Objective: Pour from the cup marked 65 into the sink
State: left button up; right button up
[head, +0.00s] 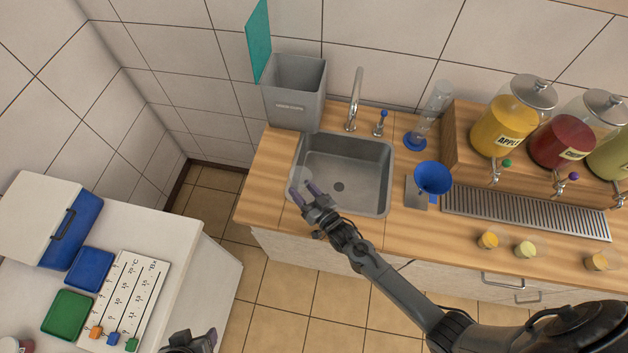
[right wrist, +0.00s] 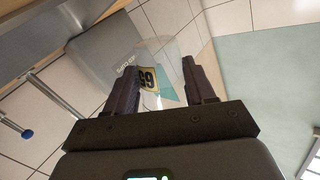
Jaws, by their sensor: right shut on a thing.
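My right gripper (head: 305,193) is shut on a clear cup (head: 299,178) at the left end of the sink (head: 372,150). In the right wrist view the cup (right wrist: 178,62) sits between the two fingers (right wrist: 164,88). Its yellow label (right wrist: 149,78) appears turned over, its digits fitting 65 read upside down. The cup looks clear, and I cannot make out any liquid in it. Its exact tilt is hard to tell. My left gripper (head: 200,341) shows only partly at the bottom edge, over the floor beside the white table; its jaws are unclear.
The faucet (head: 356,100) rises at the sink's back edge. A blue funnel (head: 432,177), juice dispensers (head: 505,125) and several small cups (head: 525,249) are to the right.

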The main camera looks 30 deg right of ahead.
jog(key=shift+s+a+f+n, duration=0.1)
jog(key=shift+a+n, duration=0.1)
jog(key=shift+n, duration=0.4)
jog(key=shift+f, duration=0.1)
jog(key=shift+s+f, duration=0.1)
jog(key=shift+a+r+n, duration=0.25)
jog(key=shift+a+n, duration=0.05)
jog(key=shift+a, duration=0.05)
jog(key=shift+n, duration=0.7)
jog(key=shift+s+a+r+p, duration=0.1)
jog(key=shift+a+r+p, duration=0.2)
jog(key=shift+a, duration=0.4)
jog(key=shift+s+a+r+p, duration=0.1)
jog(key=shift+a+r+p, duration=0.25)
jog(key=shift+a, duration=0.35)
jog(key=shift+s+a+r+p, duration=0.1)
jog(key=shift+a+r+p, duration=0.2)
jog(key=shift+a, duration=0.4)
